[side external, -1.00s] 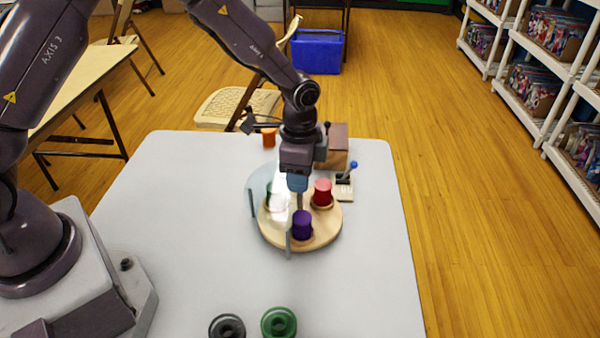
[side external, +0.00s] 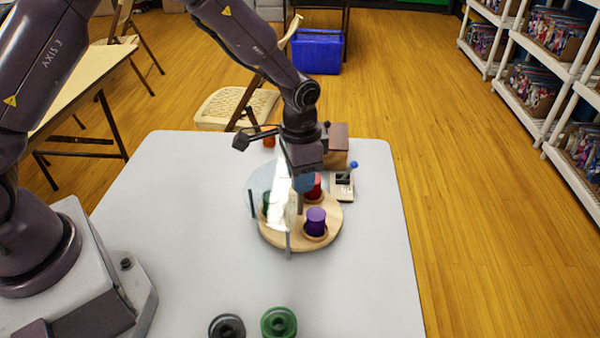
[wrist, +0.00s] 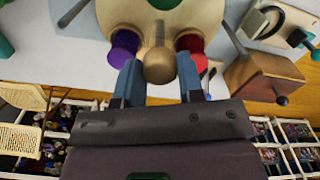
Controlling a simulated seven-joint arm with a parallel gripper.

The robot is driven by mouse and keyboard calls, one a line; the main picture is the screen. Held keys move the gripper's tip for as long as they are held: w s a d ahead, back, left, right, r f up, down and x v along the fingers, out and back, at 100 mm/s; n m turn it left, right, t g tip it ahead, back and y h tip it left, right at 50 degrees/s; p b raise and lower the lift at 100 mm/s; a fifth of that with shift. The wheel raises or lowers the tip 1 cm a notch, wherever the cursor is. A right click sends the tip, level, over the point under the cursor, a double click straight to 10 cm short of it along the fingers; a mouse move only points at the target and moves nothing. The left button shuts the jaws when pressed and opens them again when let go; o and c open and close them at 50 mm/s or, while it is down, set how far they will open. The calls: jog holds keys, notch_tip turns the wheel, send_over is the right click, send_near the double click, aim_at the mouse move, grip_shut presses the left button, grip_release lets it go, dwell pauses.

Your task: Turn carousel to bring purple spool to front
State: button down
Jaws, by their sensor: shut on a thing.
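The round wooden carousel (side external: 284,238) stands on the grey table. A purple spool (side external: 316,222) sits on its near right part in the side view. A red spool (side external: 314,187) sits farther back, partly hidden by my gripper. A green spool (side external: 266,204) is at the left, behind a clear curved shield (side external: 262,182).
A wooden box (side external: 338,133) and a small base with a blue-tipped lever (side external: 343,187) stand behind and right of the carousel. An orange object (side external: 269,141) is at the back. Black (side external: 227,327) and green (side external: 279,323) round pieces lie at the front. The table's left side is clear.

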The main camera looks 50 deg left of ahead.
jog(key=shift+n, duration=5.2)
jog(key=c, duration=0.7)
grip_release()
jog(key=shift+c, duration=0.2)
notch_tip(320, 180, up, 13)
